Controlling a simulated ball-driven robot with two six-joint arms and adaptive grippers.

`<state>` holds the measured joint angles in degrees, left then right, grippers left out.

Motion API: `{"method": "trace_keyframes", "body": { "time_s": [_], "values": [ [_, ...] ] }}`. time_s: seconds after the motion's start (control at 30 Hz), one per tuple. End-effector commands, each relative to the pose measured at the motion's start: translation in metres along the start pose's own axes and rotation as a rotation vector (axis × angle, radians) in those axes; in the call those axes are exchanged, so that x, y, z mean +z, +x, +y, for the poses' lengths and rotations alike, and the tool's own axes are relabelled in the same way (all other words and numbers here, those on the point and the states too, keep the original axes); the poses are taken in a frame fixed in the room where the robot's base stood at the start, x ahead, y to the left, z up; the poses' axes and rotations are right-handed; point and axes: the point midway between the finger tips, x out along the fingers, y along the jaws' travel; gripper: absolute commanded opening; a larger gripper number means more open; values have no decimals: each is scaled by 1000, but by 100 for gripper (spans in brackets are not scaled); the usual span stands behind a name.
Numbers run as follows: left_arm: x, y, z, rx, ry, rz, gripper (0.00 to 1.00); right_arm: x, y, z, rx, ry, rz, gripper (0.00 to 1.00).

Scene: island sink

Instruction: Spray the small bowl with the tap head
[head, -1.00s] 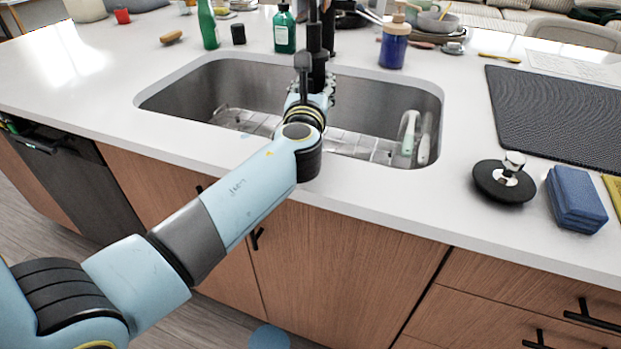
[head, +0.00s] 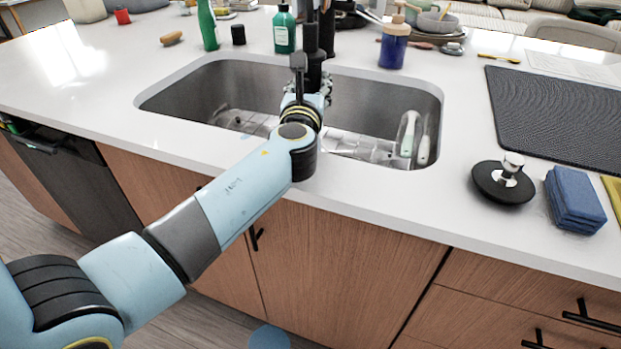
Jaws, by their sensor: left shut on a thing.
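My left gripper (head: 312,88) is over the sink (head: 195,84), at the black tap (head: 318,45). It is shut on the dark tap head (head: 315,72), though my wrist hides most of the grip. No water shows coming out. A grey bowl (head: 437,22) stands on a stack of dishes on the counter behind the sink, right of the tap and apart from my gripper. I cannot tell whether it is the small bowl. My forearm hides part of the sink. My right gripper is out of view.
Clear glassware (head: 375,150) and white-green brushes (head: 408,135) are in the sink. The left counter is mostly clear.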

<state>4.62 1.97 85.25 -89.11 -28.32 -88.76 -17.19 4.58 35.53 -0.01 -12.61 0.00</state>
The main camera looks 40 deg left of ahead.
Motion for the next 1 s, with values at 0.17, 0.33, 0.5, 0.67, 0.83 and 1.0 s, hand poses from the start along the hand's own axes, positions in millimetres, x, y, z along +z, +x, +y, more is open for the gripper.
{"method": "trace_keyframes", "body": {
  "time_s": [0.17,0.33,0.5,0.67,0.83,1.0],
  "values": [
    [15,0,0,0,-1,-2,0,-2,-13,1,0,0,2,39],
    [31,0,0,0,-1,-2,0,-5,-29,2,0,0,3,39],
    [46,0,0,0,-1,-2,0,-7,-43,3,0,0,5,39],
    [52,0,0,0,-1,-1,0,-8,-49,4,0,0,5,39],
    [50,0,0,0,-1,-1,0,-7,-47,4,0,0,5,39],
    [50,0,0,0,0,-1,0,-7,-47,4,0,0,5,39]
  ]
}}
